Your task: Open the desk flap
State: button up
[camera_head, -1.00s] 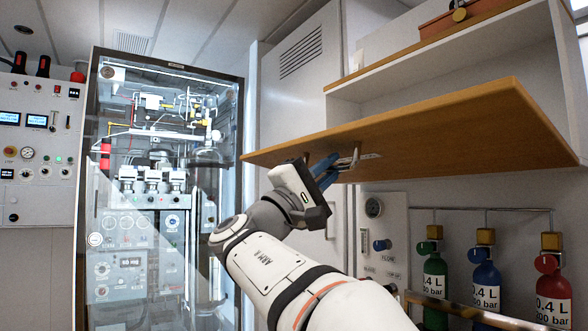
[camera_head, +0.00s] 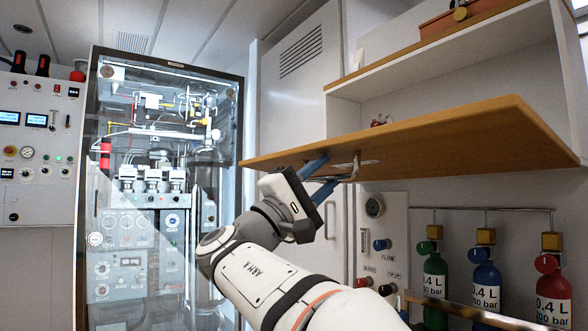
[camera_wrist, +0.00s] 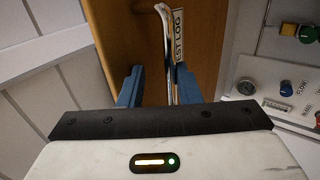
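The desk flap (camera_head: 440,145) is a wooden panel below the open white shelf compartment, seen from its underside in the head view and close to level. A thin metal handle (camera_head: 355,168) is on its underside. In the wrist view the handle (camera_wrist: 167,45) runs beside a "TEST LOG"-like label, its lower end between my fingers. My gripper (camera_head: 319,179) is under the flap at the handle. Its two blue fingers stand apart in the wrist view (camera_wrist: 158,88), with the handle nearer the right one. I cannot tell whether that finger touches it.
A panel with a gauge and knobs (camera_head: 382,225) is below the flap. Gas bottles in green, blue (camera_head: 486,280) and red stand at the lower right behind a rail. A glass-fronted equipment cabinet (camera_head: 165,180) is at the left.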

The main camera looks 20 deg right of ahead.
jog(key=shift+p+v, duration=0.3)
jog(key=shift+v, duration=2.45)
jog(key=shift+c, duration=0.2)
